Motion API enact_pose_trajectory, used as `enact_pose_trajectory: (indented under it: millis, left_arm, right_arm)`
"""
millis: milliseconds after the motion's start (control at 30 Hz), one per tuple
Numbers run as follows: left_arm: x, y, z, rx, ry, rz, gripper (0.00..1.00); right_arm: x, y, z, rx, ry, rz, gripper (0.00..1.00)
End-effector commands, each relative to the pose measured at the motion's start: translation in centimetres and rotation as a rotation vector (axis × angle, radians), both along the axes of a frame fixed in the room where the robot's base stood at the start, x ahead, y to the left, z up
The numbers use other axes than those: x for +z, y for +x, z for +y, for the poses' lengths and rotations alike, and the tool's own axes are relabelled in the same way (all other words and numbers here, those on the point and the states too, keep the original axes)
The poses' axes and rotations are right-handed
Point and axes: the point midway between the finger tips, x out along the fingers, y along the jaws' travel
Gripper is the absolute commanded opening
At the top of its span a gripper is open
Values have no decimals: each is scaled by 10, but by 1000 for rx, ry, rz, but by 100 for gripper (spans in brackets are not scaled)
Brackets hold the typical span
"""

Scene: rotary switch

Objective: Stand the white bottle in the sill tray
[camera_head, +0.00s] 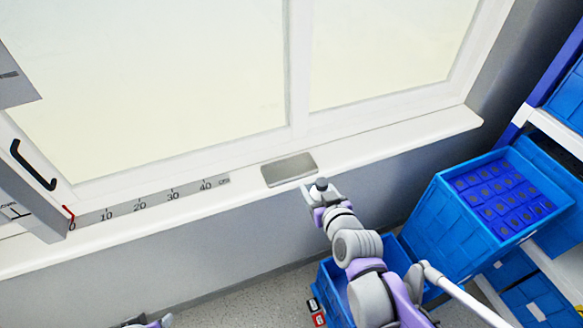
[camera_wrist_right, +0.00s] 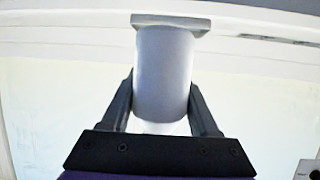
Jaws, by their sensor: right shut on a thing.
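The sill tray (camera_head: 289,169) is a flat grey rectangle on the window sill, just beyond and left of the bottle. It also shows in the right wrist view (camera_wrist_right: 170,20), past the bottle's end. I cannot tell the bottle's height above the sill. My left gripper is not clearly visible.
The white sill (camera_head: 400,138) runs below the window, with a grey ruler strip (camera_head: 150,202) left of the tray. A black handle (camera_head: 33,168) is at far left. Blue crates (camera_head: 445,215) stand at right. The sill right of the tray is clear.

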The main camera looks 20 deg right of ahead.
Motion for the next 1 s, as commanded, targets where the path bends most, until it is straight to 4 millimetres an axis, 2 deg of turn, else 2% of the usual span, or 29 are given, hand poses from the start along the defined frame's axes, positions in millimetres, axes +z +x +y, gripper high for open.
enact_pose_trajectory:
  millis: [167, 433, 600, 800, 900, 1000]
  left_arm:
    - [-5, -2, 0, 0, 0, 3, 47]
    - [-11, -3, 0, 0, 0, 6, 47]
    - [-9, -3, 0, 0, 0, 5, 47]
    - [-6, -2, 0, 0, 0, 3, 47]
    - [-4, -1, 0, 0, 0, 2, 47]
    - [-8, -2, 0, 0, 0, 4, 47]
  right_arm:
    - [-1, 21, -2, -1, -1, -1, 1]
    - [-1, 90, -6, -1, -1, -1, 1]
    - [0, 135, -8, -1, -1, -1, 1]
    - [1, 180, -11, -1, 0, -1, 1]
    - [0, 199, -12, -1, -1, -1, 1]
    - [-18, 195, -12, -2, -1, 0, 1]
